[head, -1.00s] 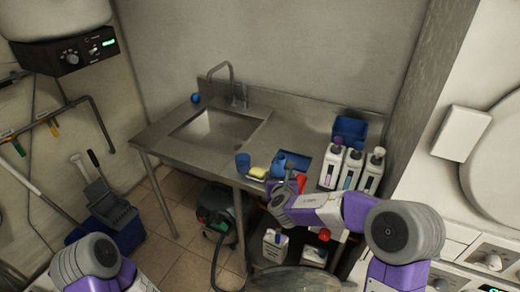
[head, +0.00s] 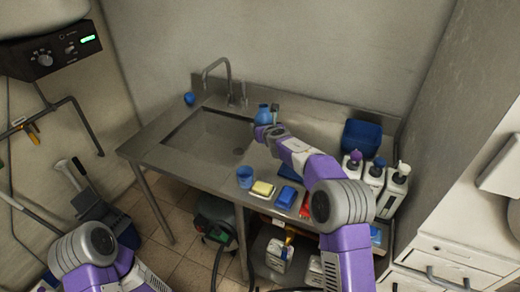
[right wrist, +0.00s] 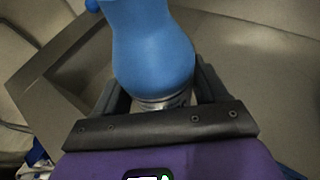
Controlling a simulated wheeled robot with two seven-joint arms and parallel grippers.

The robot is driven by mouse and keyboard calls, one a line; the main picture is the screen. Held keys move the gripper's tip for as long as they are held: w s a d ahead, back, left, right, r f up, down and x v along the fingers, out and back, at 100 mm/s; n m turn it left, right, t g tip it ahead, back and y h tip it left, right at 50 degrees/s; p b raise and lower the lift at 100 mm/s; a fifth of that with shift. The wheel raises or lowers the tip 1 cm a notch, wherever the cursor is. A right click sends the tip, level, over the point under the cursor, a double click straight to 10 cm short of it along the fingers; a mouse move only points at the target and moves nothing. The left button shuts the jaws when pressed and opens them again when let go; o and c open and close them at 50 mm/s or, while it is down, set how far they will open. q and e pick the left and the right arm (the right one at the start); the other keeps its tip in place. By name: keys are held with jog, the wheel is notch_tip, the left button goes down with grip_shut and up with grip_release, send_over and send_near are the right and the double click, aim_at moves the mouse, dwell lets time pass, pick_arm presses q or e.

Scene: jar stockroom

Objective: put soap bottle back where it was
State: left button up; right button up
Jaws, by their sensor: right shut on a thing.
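The blue soap bottle (head: 263,114) is in my right gripper (head: 268,131), near the right rim of the sink (head: 205,140). In the right wrist view the bottle (right wrist: 150,50) is rounded and smooth, and stands between the two dark fingers of the gripper (right wrist: 163,98). The gripper is shut on its lower part. Whether its base touches the counter is hidden. My left arm shows at the lower left of the head view, but its gripper is out of view.
A blue cup (head: 244,177), yellow sponge (head: 262,189) and blue block (head: 287,196) line the counter's front edge. White pump bottles (head: 393,192) and a blue bin (head: 361,137) stand at the right. The faucet (head: 217,72) rises behind the sink.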

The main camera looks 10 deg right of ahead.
jog(key=shift+f+b, duration=0.35)
jog(key=shift+f, duration=0.1)
notch_tip(320, 180, down, 4)
jog(key=b, duration=0.3)
jog(key=shift+s+d, duration=0.1)
jog(key=shift+s, duration=0.05)
jog(key=shift+f+b, duration=1.5)
jog(key=shift+f, duration=0.9)
jog(key=shift+f, duration=0.1)
jog(key=o, duration=1.2)
